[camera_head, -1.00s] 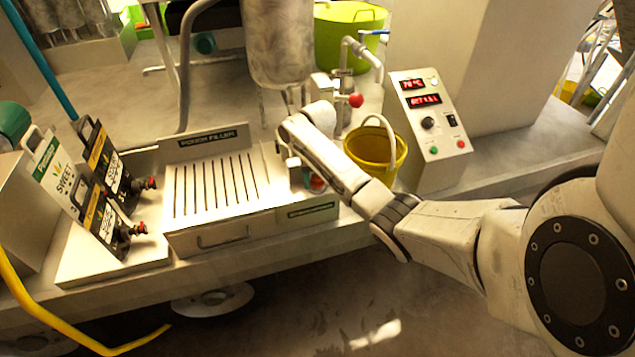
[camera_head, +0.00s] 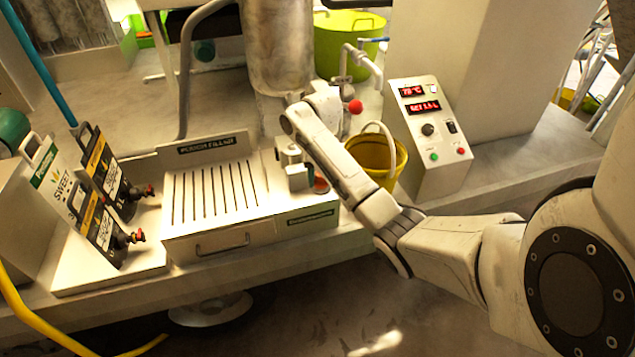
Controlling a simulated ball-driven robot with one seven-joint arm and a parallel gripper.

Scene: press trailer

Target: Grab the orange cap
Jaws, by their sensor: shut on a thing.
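The orange cap (camera_head: 320,185) shows as a small orange-red patch at the right end of the pouch filler tray, partly covered by my gripper and forearm. The fingertips are small here, and the exact contact is hard to make out.
The slotted pouch filler (camera_head: 217,194) stands on the bench, with several labelled pouches (camera_head: 100,215) with red-tipped spouts at left. A metal tank (camera_head: 278,50) hangs above. A yellow bucket (camera_head: 376,156) and a control box (camera_head: 428,135) stand at right, close to my arm.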

